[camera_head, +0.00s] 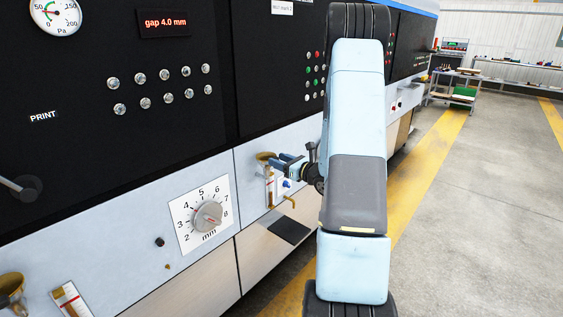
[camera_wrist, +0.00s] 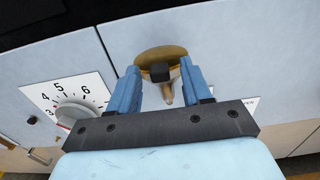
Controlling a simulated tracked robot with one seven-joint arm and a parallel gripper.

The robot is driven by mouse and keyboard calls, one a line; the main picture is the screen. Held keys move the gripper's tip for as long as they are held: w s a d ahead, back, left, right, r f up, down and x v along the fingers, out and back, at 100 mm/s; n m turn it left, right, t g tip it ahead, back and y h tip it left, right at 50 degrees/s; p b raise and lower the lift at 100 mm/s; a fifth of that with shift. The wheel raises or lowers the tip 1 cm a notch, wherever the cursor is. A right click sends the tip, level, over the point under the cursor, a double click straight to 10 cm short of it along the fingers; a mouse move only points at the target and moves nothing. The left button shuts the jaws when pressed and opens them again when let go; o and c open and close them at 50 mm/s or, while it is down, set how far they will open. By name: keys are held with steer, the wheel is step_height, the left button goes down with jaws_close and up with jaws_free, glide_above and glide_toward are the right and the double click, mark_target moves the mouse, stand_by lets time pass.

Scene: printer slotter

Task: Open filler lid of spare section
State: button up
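A brass filler lid (camera_wrist: 155,56) with a black block-like knob (camera_wrist: 160,73) is on the pale blue machine panel, ahead of my gripper. The same brass filler (camera_head: 264,156) shows in the head view, above a small gauge and a brass spout. My gripper (camera_head: 281,162) is close beside it, at the end of my outstretched arm. In the wrist view my gripper (camera_wrist: 162,72) is open, with one blue finger on each side of the knob. Gaps show between the knob and the fingers. I cannot tell whether a fingertip touches the lid.
A dial in mm (camera_head: 208,216) sits left of the filler. Another brass filler (camera_head: 11,284) and a gauge (camera_head: 70,300) are at lower left. A black flap (camera_head: 289,230) sticks out below the spout. The floor (camera_head: 480,210) to the right is free; racks (camera_head: 455,85) stand far back.

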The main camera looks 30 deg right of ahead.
jaws_close()
stand_by(0.4)
steer(key=shift+d, duration=0.15)
